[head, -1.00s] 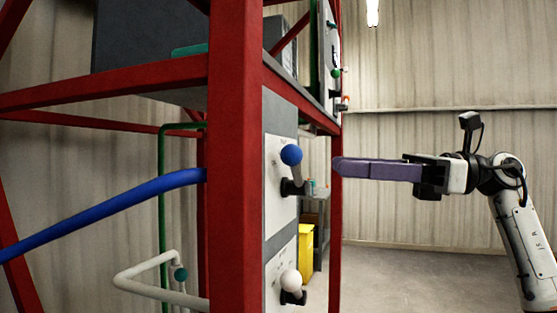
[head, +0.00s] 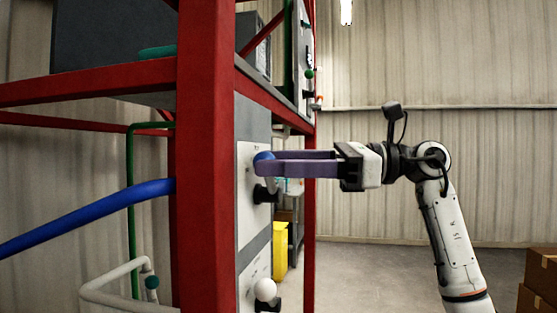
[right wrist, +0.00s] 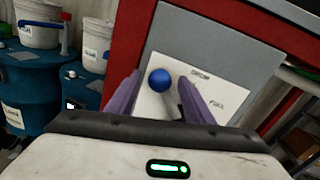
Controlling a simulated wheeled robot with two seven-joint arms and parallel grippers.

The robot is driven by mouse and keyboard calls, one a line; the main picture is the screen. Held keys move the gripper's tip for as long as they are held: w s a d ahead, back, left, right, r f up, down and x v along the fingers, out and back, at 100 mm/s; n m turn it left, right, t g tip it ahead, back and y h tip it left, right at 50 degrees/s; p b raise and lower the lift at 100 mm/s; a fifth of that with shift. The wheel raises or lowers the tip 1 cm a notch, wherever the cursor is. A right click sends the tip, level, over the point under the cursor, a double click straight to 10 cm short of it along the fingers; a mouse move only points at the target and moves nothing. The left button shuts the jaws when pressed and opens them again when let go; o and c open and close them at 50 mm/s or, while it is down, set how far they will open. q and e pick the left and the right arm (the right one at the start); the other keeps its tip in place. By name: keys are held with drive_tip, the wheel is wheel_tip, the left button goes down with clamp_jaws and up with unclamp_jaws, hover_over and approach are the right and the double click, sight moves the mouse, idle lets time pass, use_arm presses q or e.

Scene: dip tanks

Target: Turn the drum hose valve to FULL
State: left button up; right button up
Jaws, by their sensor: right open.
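A valve lever with a blue ball knob (head: 264,156) stands on a white plate on the red-framed rack. Its black mount (head: 263,194) shows below my fingers; part of the lever is hidden by them. In the right wrist view the blue knob (right wrist: 159,80) lies between the fingertips, and the plate (right wrist: 185,58) carries small lettering, one mark looking like FULL. My right gripper (head: 259,163) is open, its purple fingers reaching in from the right on either side of the knob. Contact cannot be told. My left gripper is not in view.
A second lever with a white knob (head: 265,289) sits below. A red post (head: 204,150) and a blue hose (head: 90,215) are at left. Blue drums (right wrist: 30,90) with white buckets show in the wrist view. Open floor (head: 370,270) lies to the right.

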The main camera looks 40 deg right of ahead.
clamp_jaws()
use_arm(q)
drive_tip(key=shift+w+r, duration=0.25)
